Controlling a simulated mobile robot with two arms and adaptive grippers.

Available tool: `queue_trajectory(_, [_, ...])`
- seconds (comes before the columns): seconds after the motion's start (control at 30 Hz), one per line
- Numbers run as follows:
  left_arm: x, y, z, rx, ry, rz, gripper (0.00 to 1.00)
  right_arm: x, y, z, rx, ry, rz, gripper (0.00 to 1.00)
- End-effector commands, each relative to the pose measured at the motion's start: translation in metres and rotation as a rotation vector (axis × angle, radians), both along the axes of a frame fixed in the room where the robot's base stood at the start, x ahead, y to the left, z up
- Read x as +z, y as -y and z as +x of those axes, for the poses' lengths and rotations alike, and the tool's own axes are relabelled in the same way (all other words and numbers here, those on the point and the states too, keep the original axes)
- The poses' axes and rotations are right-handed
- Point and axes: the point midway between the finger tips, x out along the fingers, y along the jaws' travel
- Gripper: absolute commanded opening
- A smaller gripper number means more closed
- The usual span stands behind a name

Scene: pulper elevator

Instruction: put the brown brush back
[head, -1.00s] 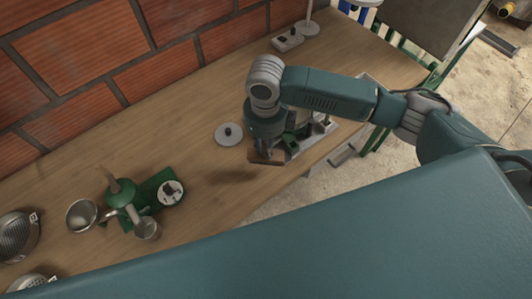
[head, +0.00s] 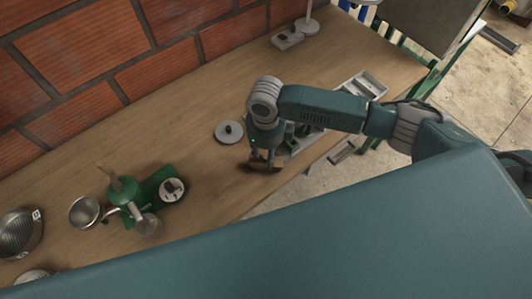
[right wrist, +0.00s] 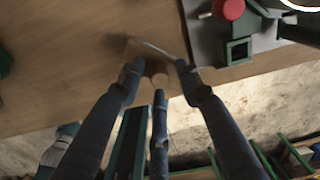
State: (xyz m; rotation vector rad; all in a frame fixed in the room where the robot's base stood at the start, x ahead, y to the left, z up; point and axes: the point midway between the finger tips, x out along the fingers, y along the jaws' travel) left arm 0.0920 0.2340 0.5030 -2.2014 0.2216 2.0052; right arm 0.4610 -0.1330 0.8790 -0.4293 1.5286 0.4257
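The brown brush (head: 262,167) is low at the table's front edge, beneath my right gripper (head: 265,156); whether it fully rests on the table is hard to tell. In the right wrist view my right gripper (right wrist: 159,75) has its fingers spread around the brush's short round handle (right wrist: 157,77), with small gaps showing on both sides. The brush's flat brown body (right wrist: 143,50) is blurred beyond the fingertips. My left gripper is not in view.
A grey tray with green holders (head: 308,137) stands right of the brush. A round grey lid (head: 229,132) lies behind it. A green device (head: 125,195) and metal bowls (head: 84,211) stand left. The table between is clear.

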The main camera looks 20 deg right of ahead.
Motion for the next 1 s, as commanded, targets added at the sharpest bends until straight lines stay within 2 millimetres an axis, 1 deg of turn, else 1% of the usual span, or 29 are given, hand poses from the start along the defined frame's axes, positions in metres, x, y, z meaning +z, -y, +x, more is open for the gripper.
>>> queue_trajectory(0.23, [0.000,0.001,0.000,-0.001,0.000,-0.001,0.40,0.001,0.000,0.000,0.000,0.000,0.000,0.36])
queue_trajectory(0.3, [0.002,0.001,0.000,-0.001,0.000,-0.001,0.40,0.004,0.000,0.000,0.000,0.000,0.000,0.36])
queue_trajectory(0.37, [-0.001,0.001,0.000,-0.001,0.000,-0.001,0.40,0.007,0.000,0.001,0.001,0.002,0.001,0.36])
queue_trajectory(0.47, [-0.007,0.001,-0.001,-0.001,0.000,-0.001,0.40,0.022,-0.001,0.002,0.001,0.004,0.003,0.36])
queue_trajectory(0.7, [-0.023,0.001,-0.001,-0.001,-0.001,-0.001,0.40,0.073,-0.001,0.002,0.001,0.007,0.002,0.36])
queue_trajectory(0.8, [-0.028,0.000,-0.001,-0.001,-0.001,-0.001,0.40,0.093,0.000,0.002,0.001,0.004,0.001,0.36])
queue_trajectory(0.9, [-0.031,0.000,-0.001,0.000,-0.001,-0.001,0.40,0.108,-0.001,0.001,-0.001,0.003,0.002,0.36])
queue_trajectory(1.0, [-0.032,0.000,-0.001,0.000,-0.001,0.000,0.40,0.118,0.000,0.001,0.000,0.001,0.001,0.36])
